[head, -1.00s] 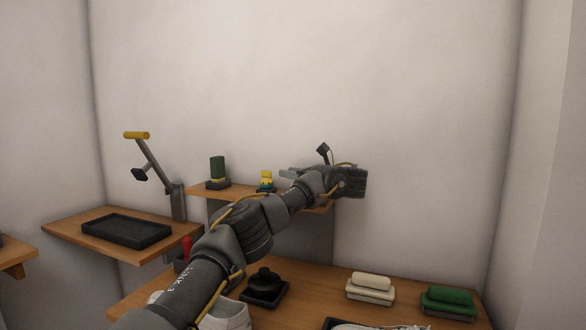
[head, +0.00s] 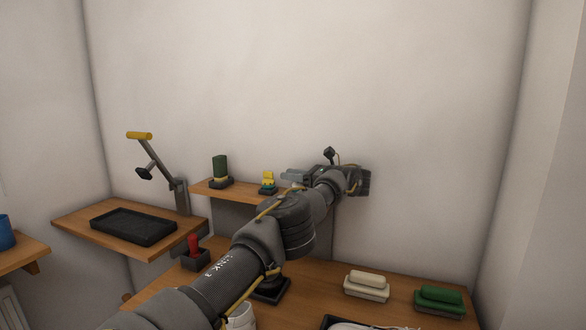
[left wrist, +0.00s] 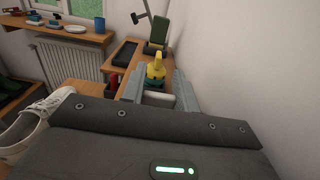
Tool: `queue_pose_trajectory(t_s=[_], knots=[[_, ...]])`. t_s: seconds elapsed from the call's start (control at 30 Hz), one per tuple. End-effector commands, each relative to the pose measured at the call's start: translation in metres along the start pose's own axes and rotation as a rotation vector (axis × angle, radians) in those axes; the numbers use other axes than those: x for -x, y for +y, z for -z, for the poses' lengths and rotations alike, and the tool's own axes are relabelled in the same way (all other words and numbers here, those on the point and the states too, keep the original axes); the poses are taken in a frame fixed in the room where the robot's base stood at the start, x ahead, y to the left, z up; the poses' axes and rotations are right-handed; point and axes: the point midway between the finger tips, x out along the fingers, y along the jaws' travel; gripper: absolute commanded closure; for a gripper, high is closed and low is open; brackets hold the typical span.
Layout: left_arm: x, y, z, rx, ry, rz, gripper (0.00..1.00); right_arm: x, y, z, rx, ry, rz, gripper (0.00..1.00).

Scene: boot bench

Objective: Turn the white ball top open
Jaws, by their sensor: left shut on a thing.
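My left gripper (head: 292,177) is at the right end of the small upper shelf in the head view, with the forearm in front of it. In the left wrist view its two grey fingers (left wrist: 158,86) are shut on a pale, whitish thing (left wrist: 158,98), taken to be the white ball top. Only a small part of that thing shows between the fingers; its shape and how far it is turned cannot be told. In the head view it is hidden by my gripper and wrist. My right gripper is not in view.
A yellow top (head: 268,179) and a green block (head: 220,170) stand on the upper shelf (head: 238,190), left of my gripper. A yellow-handled lever (head: 140,135) rises behind a black tray (head: 134,226). Cream (head: 367,284) and green (head: 440,299) brushes lie on the lower bench.

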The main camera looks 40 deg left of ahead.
Motion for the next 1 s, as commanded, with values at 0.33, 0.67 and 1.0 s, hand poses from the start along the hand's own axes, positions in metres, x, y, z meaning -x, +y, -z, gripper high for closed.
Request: queue_pose_trajectory(t_s=[0.33, 0.67, 1.0], knots=[[0.0001, 0.0005, 0.0020, -0.003, -0.001, -0.005, 0.93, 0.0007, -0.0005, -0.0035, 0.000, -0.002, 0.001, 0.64], [-0.0001, 0.0005, 0.0013, -0.002, -0.001, -0.004, 0.47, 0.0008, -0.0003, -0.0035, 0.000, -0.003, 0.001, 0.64], [0.0089, 0.0016, -0.0011, -0.002, -0.001, -0.002, 0.47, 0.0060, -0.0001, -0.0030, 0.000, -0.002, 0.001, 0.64]])
